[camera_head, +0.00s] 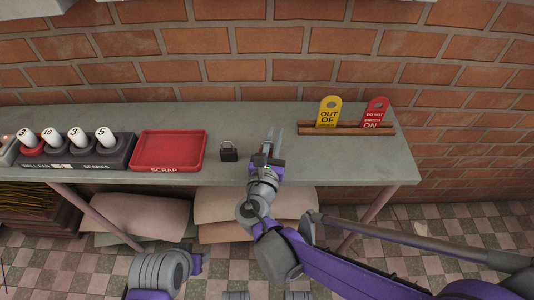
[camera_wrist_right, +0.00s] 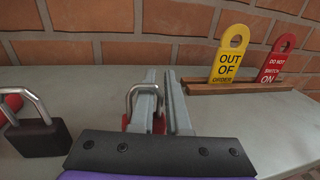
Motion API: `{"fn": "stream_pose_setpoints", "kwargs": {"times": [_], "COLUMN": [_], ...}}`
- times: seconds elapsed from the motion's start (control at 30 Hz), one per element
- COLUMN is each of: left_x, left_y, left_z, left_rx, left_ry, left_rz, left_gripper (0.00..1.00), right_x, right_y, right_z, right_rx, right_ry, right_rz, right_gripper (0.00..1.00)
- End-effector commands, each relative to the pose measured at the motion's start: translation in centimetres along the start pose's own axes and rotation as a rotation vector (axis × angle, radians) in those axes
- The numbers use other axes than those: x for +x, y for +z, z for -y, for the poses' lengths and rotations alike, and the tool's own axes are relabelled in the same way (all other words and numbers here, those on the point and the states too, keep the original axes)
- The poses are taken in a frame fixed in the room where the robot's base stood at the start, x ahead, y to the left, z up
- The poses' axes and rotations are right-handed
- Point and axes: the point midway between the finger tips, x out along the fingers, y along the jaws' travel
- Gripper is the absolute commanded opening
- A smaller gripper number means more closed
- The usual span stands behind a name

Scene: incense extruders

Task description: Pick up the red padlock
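The red padlock stands on the grey bench at my right gripper and is mostly hidden by it. In the right wrist view its metal shackle (camera_wrist_right: 143,90) overlaps the left finger, and bits of its red body (camera_wrist_right: 159,125) show low on both sides of that finger. My right gripper (camera_head: 276,133) reaches over the bench with its two fingers apart; they also show in the wrist view (camera_wrist_right: 163,85). I cannot tell whether the padlock touches a finger.
A dark padlock (camera_head: 228,153) stands left of my right gripper. Further left are the red scrap tray (camera_head: 168,167) and a rack (camera_head: 75,152) with numbered white-topped pieces. A wooden holder (camera_head: 350,128) bears yellow and red tags at right. A brick wall backs the bench (camera_head: 345,170).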

Motion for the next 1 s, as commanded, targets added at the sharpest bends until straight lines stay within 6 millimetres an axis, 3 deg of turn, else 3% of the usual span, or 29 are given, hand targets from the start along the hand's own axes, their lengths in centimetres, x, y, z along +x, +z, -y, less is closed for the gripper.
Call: {"fn": "stream_pose_setpoints", "kwargs": {"times": [0.2,0.3,1.0], "left_x": [0.01,0.01,0.01], "left_y": [0.01,0.0,0.01], "left_z": [0.0,0.0,0.0], "left_rx": [0.0,0.0,0.0], "left_ry": [0.0,0.0,0.0], "left_rz": [0.0,0.0,0.0], "left_gripper": [0.5,0.5,0.5], "right_x": [0.2,0.19,0.16], "right_y": [0.03,0.03,0.0], "right_z": [0.0,0.0,0.0], "right_rx": [0.001,0.001,0.001], "right_ry": [0.001,0.001,0.001], "right_rz": [0.0,0.0,0.0], "right_gripper": [0.14,0.0,0.0]}}
